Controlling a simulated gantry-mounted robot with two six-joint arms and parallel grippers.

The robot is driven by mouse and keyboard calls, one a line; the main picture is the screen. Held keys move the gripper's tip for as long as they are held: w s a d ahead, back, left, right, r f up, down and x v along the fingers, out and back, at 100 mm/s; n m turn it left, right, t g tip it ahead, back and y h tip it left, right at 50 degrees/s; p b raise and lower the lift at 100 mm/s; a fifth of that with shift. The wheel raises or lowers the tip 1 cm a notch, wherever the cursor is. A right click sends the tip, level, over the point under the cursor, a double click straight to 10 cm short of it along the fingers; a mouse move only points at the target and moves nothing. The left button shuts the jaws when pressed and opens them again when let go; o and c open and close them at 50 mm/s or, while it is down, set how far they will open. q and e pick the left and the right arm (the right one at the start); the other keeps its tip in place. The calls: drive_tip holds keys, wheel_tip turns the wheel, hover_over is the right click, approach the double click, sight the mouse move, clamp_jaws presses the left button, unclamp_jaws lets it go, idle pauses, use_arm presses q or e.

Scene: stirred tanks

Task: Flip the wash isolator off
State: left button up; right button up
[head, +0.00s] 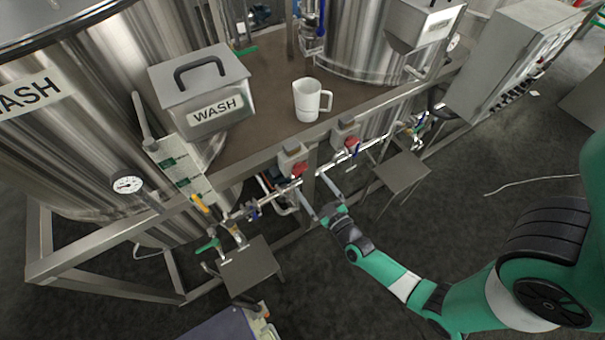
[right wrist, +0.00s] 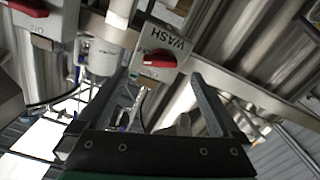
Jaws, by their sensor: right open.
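The wash isolator (right wrist: 150,70) is a grey box with a red handle and a WASH label, seen upside down in the right wrist view. Its red handle (right wrist: 160,58) lies roughly across the box. In the head view it appears to be the left (head: 292,158) of two red-handled boxes on the frame rail. My right gripper (head: 319,196) is open and empty in front of the rail, below and between the two boxes. In the right wrist view its fingers (right wrist: 158,80) point toward the wash isolator, apart from the handle as far as I can tell. My left gripper is out of view.
A second red-handled isolator (head: 346,133) is mounted to the right on the rail. A white mug (head: 307,101) stands on the brown deck behind. Pipes and valves (head: 270,196) run below the rail. Small steel platforms (head: 402,172) jut out near the floor.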

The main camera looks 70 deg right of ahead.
sight(302, 172)
drive_tip(key=b+x, duration=0.1)
drive_tip(key=x, duration=0.5)
